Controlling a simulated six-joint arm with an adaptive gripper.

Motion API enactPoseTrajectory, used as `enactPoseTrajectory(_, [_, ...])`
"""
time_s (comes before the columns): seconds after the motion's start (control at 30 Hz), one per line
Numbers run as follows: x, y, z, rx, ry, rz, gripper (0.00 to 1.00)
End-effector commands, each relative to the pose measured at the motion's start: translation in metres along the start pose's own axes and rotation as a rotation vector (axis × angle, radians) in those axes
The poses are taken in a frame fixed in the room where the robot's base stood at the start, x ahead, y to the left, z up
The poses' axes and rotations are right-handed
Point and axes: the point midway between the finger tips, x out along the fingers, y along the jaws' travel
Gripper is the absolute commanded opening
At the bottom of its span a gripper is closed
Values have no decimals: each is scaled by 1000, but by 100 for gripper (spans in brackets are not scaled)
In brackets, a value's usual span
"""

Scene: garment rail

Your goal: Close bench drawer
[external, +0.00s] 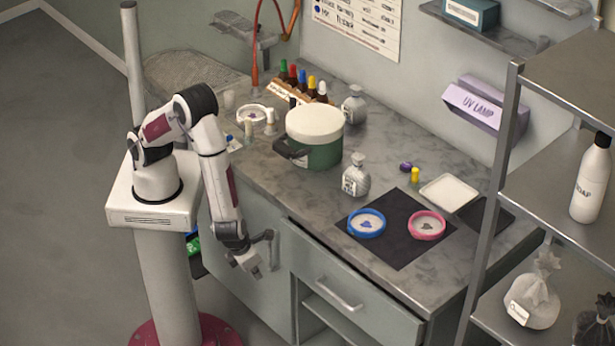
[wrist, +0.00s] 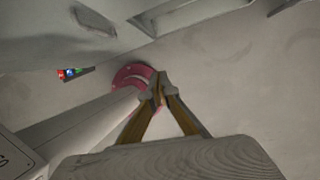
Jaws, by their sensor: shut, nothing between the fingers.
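The bench drawer (external: 358,280) is at the front of the grey bench, below the worktop, with a bar handle (external: 338,293) on its front. Its front sits close under the worktop edge; I cannot tell how wide any gap behind it is. My gripper (external: 250,270) hangs low in front of the bench, left of the drawer and apart from its handle. In the wrist view my gripper (wrist: 157,92) has its fingertips together with nothing between them. I cannot make out the drawer for certain in the wrist view.
A cabinet front (external: 250,265) is behind my gripper, and an open shelf space lies under the drawer. On the worktop are a green pot (external: 318,155), a bottle (external: 356,178), and a dark mat (external: 395,245) with dishes. A metal rack (external: 497,170) stands at right. Floor in front is clear.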

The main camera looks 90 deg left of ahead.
Motion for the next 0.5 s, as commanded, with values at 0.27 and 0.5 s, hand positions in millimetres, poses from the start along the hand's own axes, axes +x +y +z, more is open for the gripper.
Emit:
enactPoseTrajectory(0.27, [36, 0, -100, -94, 136, 53, 0])
enactPoseTrajectory(0.5, [58, -8, -168, -224, 242, 52, 0])
